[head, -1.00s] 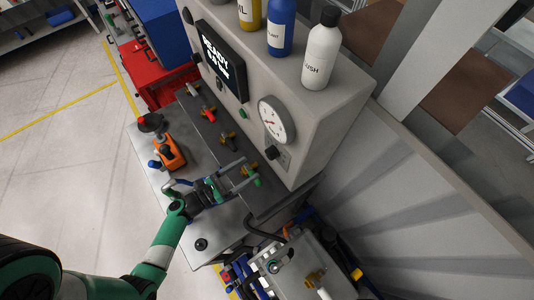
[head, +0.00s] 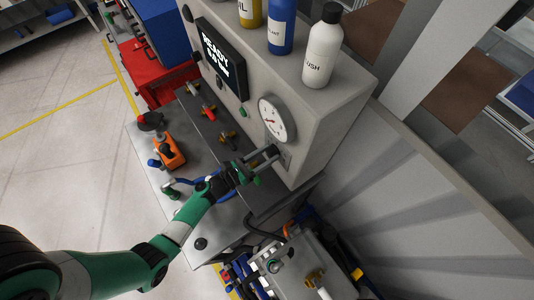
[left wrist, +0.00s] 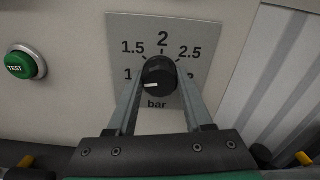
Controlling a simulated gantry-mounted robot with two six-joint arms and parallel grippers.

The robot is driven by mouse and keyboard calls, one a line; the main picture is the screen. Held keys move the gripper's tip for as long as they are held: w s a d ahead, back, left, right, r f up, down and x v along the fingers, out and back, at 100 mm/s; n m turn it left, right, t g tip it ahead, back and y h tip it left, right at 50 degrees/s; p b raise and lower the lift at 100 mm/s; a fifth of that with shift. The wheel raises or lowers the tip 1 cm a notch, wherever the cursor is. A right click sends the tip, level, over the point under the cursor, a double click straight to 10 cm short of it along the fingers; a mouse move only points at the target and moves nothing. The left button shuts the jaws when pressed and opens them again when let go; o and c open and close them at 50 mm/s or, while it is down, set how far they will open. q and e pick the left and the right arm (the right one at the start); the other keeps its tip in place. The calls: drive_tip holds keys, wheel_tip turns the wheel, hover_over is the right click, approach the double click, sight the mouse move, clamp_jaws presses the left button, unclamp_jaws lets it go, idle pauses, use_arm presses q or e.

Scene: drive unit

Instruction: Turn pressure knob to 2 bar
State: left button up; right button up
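The black pressure knob (left wrist: 160,75) is on a panel marked 1, 1.5, 2, 2.5 and bar in the left wrist view; a finger partly hides the rightmost number. Its white mark points left and slightly down, near the 1 side and away from the 2. My left gripper (left wrist: 160,72) is open, with one finger on each side of the knob; I cannot tell if they touch it. In the head view the left gripper (head: 267,156) is at the unit's front below the round gauge (head: 277,119) and covers most of the knob. My right gripper is not in view.
A green TEST button (left wrist: 25,63) is left of the knob panel. A display (head: 219,60) reads READY and a bar value. Bottles, including a white one (head: 321,50), stand on top.

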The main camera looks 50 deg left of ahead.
use_arm(q)
clamp_jaws()
drive_tip(key=shift+f+m+b, duration=0.15)
drive_tip(key=shift+m+b, duration=1.05)
drive_tip(key=shift+m, duration=0.4)
drive_tip(key=m+b, duration=0.3)
drive_tip(key=m, duration=0.1)
drive_tip(key=shift+m, duration=0.3)
drive_tip(key=m+b, duration=0.3)
drive_tip(key=m, duration=0.3)
drive_tip(key=shift+b, duration=0.4)
drive_tip(key=m+b, duration=0.2)
drive_tip(key=m, duration=0.1)
drive_tip(key=shift+m, duration=0.4)
drive_tip(key=shift+m+b, duration=0.6)
drive_tip(key=shift+m, duration=0.5)
